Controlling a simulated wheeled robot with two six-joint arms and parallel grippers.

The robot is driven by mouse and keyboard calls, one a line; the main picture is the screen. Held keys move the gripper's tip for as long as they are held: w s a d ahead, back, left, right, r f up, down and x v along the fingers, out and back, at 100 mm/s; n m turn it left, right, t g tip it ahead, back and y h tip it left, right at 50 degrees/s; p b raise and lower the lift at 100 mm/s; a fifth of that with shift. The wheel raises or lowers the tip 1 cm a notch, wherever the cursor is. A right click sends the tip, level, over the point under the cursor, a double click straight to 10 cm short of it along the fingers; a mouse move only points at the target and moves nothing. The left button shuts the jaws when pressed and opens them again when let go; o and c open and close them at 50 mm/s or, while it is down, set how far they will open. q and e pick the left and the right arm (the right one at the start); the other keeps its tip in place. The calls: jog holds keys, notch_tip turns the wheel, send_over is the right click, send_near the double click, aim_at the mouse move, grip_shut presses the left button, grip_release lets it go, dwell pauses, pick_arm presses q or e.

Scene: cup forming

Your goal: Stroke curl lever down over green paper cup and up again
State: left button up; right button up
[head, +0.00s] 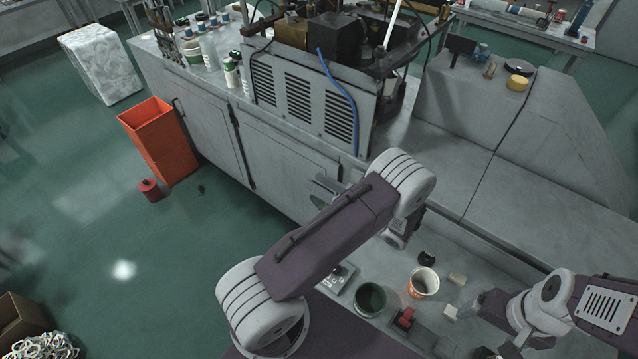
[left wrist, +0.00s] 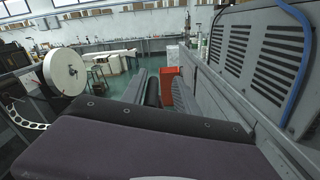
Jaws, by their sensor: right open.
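A dark green round cup-like container (head: 370,298) stands on the near bench, its open mouth up. A small device with a red top (head: 404,318) is just right of it; I cannot tell whether it is the curl lever. My left arm crosses the middle of the head view, and its grey gripper (head: 325,188) shows partly behind the arm, by the cabinet front, away from the green container. My right gripper (head: 468,308) is open at the lower right, beside the small bench items.
A white-and-orange cup (head: 423,282) stands right of the green container. The vented machine panel (head: 305,98) with a blue cable is behind my left arm. The floor at left is mostly open.

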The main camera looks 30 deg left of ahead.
pick_arm(q)
jog(key=d+b, duration=0.4)
jog(key=d, duration=0.5)
jog(key=shift+s, duration=0.35)
